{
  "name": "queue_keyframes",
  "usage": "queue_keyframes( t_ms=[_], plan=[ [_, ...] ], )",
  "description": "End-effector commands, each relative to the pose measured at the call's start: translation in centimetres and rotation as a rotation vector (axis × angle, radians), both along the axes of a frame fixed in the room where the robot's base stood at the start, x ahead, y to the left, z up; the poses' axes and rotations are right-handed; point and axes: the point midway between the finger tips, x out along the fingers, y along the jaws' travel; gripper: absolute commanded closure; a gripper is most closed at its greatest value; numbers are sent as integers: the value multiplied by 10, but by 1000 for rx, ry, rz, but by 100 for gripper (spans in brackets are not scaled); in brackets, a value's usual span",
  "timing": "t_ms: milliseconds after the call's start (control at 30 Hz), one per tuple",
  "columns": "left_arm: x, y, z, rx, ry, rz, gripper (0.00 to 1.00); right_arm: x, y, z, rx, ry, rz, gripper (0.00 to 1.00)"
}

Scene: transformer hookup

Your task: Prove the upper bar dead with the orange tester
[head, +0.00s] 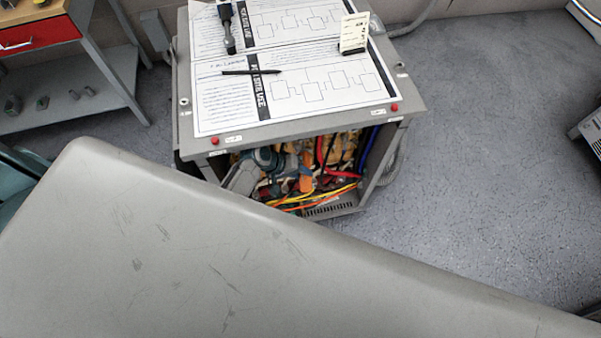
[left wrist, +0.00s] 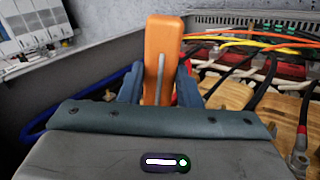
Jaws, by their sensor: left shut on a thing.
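The orange tester (left wrist: 160,50) stands between the fingers of my left gripper (left wrist: 158,85), which is shut on it. Its far end points away from the wrist camera, into the cabinet. In the head view the left gripper (head: 290,168) is inside the cabinet's open front, with the orange tester (head: 306,181) at its tip. I cannot pick out the upper bar for certain, nor tell whether the tester touches anything. My right gripper is not in view.
Yellow and orange wires (left wrist: 255,43), black cables and tan blocks (left wrist: 228,95) crowd the cabinet to the right of the tester. Papers, a pen (head: 251,72), a dark tool (head: 227,28) and a small white card (head: 354,33) are on the cabinet top (head: 300,131).

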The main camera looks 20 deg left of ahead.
Motion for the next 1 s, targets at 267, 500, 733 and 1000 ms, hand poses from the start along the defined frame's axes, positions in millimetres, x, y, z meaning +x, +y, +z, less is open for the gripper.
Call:
queue_keyframes(
  t_ms=[267, 500, 733, 1000],
  plan=[
    [3, 2, 0, 0, 0, 0, 92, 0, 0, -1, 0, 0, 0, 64],
    [5, 4, 0, 0, 0, 0, 92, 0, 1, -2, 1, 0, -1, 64],
    [6, 4, 0, 0, 0, 0, 92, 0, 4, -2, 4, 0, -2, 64],
    [6, 4, 1, 0, -1, 1, 92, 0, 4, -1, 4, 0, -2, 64]
  ],
)
